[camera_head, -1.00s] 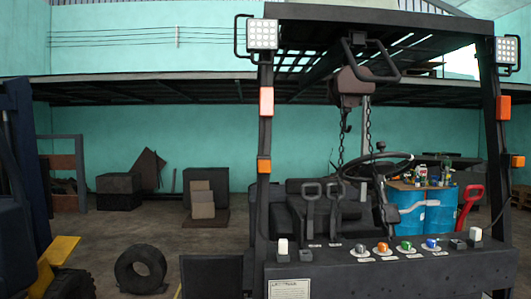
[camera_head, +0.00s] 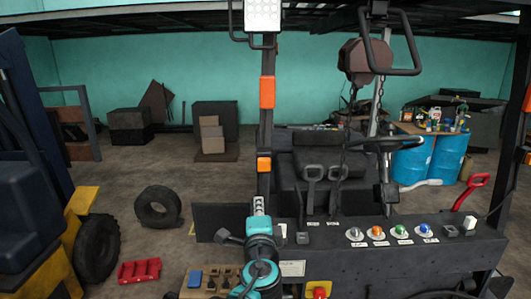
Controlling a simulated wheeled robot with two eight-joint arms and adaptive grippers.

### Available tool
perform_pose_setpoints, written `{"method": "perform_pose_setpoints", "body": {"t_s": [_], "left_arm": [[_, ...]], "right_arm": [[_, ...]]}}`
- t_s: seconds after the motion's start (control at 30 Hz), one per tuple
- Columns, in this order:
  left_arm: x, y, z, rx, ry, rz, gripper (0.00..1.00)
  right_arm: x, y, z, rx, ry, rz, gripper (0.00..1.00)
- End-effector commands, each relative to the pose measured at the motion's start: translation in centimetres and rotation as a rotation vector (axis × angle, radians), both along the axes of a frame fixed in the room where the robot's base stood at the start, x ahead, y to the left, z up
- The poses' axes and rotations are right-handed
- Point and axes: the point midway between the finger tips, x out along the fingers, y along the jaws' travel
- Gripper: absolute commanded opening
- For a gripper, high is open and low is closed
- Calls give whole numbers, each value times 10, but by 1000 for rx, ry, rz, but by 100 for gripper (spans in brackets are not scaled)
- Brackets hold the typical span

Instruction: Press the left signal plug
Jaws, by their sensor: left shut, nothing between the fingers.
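The forklift's dark dashboard (camera_head: 400,257) runs across the lower right. A small white plug (camera_head: 283,230) stands at its left end, partly crowded by my arm. A similar white plug (camera_head: 469,223) stands at the right end. My left gripper (camera_head: 258,204) is raised just left of the left white plug, in front of the forklift's left post. Its narrow grey fingers look shut with nothing held. In this view it appears apart from the plug, but the depth gap is unclear. My right gripper is not in view.
Several coloured knobs (camera_head: 400,232) line the dashboard's middle. The left post (camera_head: 266,130) and hanging chains stand behind. A tyre (camera_head: 158,206) and red tray (camera_head: 139,270) lie on the floor at left. Two blue drums (camera_head: 413,163) stand behind at right.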

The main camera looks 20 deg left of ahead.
Motion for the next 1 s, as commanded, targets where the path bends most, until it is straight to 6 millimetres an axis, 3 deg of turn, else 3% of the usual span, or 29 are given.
{"method": "perform_pose_setpoints", "body": {"t_s": [0.03,0.17,0.63,0.77,1.0], "left_arm": [[3,-4,13,23,-6,-11,0],[8,-11,24,63,-15,-27,0],[13,-10,24,69,-16,-29,0],[28,-5,25,69,-16,-26,0],[76,9,26,69,-16,-26,0]], "right_arm": [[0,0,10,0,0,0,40],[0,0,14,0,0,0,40],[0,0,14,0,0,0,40],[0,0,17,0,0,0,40],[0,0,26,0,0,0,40]]}}
